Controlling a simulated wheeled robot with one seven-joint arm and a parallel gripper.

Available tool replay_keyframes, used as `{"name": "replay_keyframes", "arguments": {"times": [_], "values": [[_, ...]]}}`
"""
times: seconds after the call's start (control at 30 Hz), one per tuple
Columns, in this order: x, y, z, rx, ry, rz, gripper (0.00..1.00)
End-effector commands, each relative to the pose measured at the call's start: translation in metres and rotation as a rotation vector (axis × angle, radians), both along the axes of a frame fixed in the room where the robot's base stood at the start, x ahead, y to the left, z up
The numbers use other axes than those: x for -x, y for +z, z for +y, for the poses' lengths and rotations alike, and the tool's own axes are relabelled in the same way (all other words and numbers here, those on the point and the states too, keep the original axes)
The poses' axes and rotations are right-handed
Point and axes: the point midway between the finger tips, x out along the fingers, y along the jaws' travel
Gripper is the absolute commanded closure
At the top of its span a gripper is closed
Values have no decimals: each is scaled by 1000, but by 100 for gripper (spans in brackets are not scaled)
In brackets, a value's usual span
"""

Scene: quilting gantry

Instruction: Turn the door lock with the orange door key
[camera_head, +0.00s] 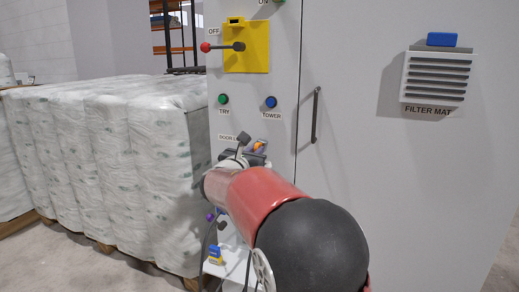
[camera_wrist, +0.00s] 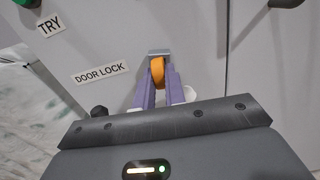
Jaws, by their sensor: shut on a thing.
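The orange door key (camera_wrist: 157,70) is between the purple fingers of my gripper (camera_wrist: 159,82) in the wrist view, and the fingers are shut on it. It stands at a small grey door lock (camera_wrist: 158,53) on the cabinet face, right of the DOOR LOCK label (camera_wrist: 101,73). The fingers hide much of the key, and how deep it sits in the lock cannot be told. In the head view a bit of the orange key (camera_head: 259,146) shows beside my gripper, and my arm hides most of the lock area.
Above the lock are a green TRY button (camera_head: 223,99), a blue TOWER button (camera_head: 271,102) and a red-knobbed lever (camera_head: 222,46) on a yellow plate. A door handle (camera_head: 315,115) stands out to the right. Wrapped bales (camera_head: 110,165) stand close on the left.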

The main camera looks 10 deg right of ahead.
Motion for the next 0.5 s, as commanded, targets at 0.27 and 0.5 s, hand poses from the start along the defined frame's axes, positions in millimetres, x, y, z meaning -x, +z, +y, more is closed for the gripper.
{"name": "replay_keyframes", "arguments": {"times": [0.27,0.5], "values": [[0,-1,0,16,0,13,100],[0,-1,0,105,-3,77,78]]}}
